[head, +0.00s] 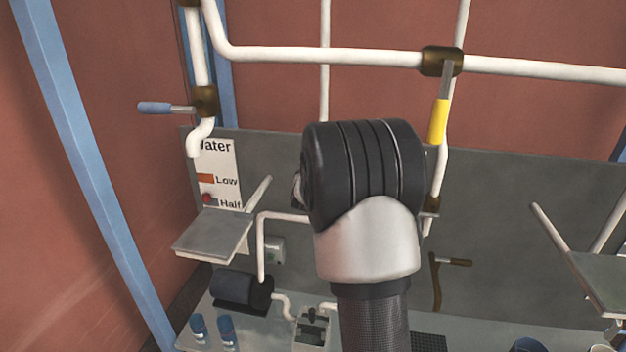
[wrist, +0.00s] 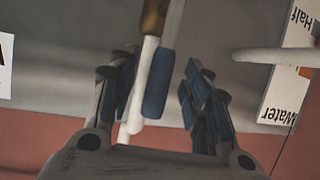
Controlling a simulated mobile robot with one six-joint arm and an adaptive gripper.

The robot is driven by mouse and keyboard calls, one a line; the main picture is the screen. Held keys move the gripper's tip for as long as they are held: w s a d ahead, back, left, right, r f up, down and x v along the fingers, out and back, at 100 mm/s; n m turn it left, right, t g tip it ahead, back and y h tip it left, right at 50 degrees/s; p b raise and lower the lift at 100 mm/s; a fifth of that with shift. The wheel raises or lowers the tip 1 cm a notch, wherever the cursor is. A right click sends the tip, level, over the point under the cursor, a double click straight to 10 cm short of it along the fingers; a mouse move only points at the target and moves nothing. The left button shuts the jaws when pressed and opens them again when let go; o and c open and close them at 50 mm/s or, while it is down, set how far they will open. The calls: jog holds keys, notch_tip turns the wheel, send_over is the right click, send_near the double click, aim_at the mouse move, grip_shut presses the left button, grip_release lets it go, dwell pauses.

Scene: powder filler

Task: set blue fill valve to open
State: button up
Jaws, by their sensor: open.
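In the wrist view, a blue valve handle (wrist: 158,82) on a grey lever shows between the spread fingers of my gripper (wrist: 160,72). A brass valve body (wrist: 153,16) and white pipe (wrist: 139,95) lie beside it. In this picture the handle runs nearly along the pipe. No contact with the fingers is visible. In the head view, a blue handle (head: 158,108) points left from a brass valve (head: 205,101) above the Water sign. It may be a different handle, because the wrist view places its handle on the sign's other side. My arm hides the gripper there.
A yellow valve handle (head: 438,122) hangs from the brass fitting (head: 442,61) on the upper pipe. The Water sign (head: 216,170) and a grey shelf (head: 214,232) are left of my arm. The Water sign also appears upside down in the wrist view (wrist: 284,90).

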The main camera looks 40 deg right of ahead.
jog(key=v, duration=1.1)
jog(key=shift+s+a, duration=0.2)
jog(key=shift+r, duration=0.15)
